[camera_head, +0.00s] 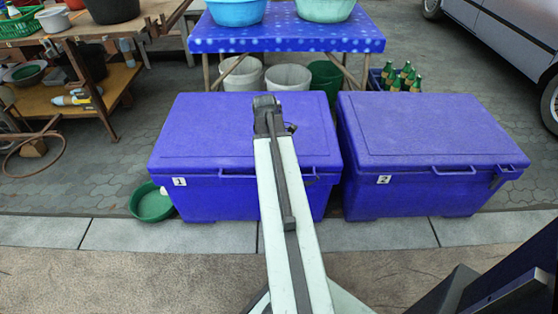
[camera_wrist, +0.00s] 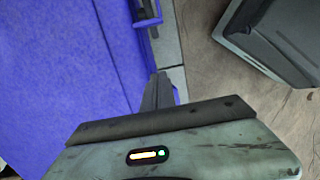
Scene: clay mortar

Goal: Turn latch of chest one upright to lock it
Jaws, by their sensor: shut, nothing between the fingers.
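Chest one (camera_head: 200,200) is a blue lidded box with a white "1" label, standing at the left in the head view. Its lid (camera_head: 205,125) is down. My arm crosses in front of it and hides part of its front; I cannot make out its latch clearly there. In the wrist view a blue chest surface (camera_wrist: 50,70) fills the left side. My gripper (camera_wrist: 159,85) is shut and empty, beside the blue front edge. A small dark piece on the blue front lies beyond the fingertips; I cannot tell whether it is the latch. The head view does not show my fingers clearly.
Chest two (camera_head: 425,195), also blue and closed, stands just right of chest one with a narrow gap. A green basin (camera_head: 151,203) sits at chest one's left. A blue-covered table (camera_head: 290,37) stands behind. Paving in front is clear apart from my own body.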

